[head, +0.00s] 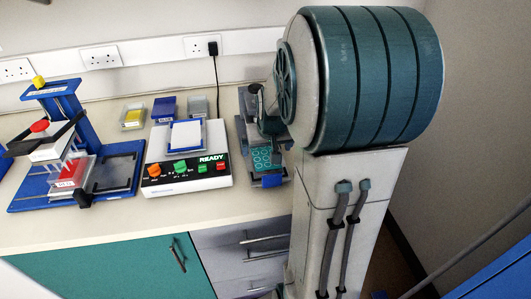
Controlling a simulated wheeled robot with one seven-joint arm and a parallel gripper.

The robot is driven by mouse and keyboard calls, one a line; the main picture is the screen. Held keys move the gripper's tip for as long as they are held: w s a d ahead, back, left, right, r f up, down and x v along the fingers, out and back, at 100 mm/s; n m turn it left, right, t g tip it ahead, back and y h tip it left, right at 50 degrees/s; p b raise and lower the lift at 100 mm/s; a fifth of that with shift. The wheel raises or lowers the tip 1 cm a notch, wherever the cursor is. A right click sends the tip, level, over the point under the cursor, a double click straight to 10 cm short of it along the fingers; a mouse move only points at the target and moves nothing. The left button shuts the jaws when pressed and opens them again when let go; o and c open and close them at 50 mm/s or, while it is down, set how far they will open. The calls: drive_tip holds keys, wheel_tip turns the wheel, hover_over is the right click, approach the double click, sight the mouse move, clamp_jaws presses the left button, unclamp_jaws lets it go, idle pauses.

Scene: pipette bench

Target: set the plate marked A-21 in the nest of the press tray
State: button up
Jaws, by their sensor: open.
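The blue bench press (68,105) stands at the left, with a white head and a row of pale tips above its base. A red plate or block (72,178) with a small white label sits under the tips; I cannot read the label. A dark tray area with grey rails (118,172) lies to its right on the blue base. A white plate (187,135) lies on top of the white READY device. A plate with teal round wells (263,158) lies on a dark stand at the right. No A-21 mark is readable. My gripper is not visible.
The white device (190,176) has coloured knobs and a READY sign. Yellow (133,117), blue (164,107) and grey (198,106) boxes stand behind it. My large teal and white arm link covers the right part of the bench. The front bench strip (130,218) is clear.

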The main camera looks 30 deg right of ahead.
drive_tip(key=d+v, duration=0.1)
drive_tip(key=v, duration=0.6)
drive_tip(key=s+a+n+g+y, duration=0.1)
drive_tip(key=s+a+n, duration=0.2)
drive_tip(key=s+a, duration=1.1)
drive_tip(key=shift+s+f, duration=0.2)
drive_tip(key=shift+s, duration=0.25)
